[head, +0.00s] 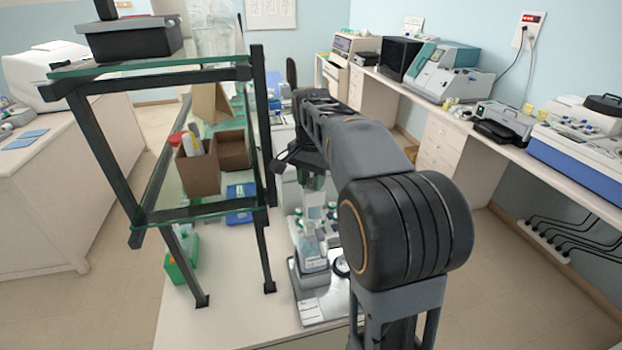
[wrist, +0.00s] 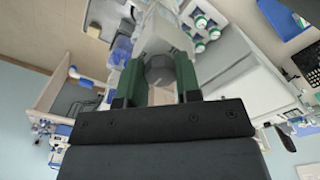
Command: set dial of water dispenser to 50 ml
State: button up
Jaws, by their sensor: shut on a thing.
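In the wrist view my gripper (wrist: 160,72) has its two green fingers closed on either side of a grey, faceted knob, which looks like the dial (wrist: 159,66). Behind the dial is a pale, whitish body that appears to be the water dispenser (wrist: 165,32). No scale or number on the dial can be read. In the head view my gripper (head: 314,182) points down over the middle bench beside the shelf post. My arm hides much of that area, and the dial cannot be made out there.
A dark-framed glass shelf (head: 190,216) stands left of my arm and holds a cardboard box (head: 197,172). A grey and white device (head: 318,302) sits on the bench below my arm.

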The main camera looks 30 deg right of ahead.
aim_at(311, 181)
jog(key=o, duration=0.9)
notch_tip(311, 181, up, 14)
jog(key=shift+f, duration=0.1)
dwell(0.6)
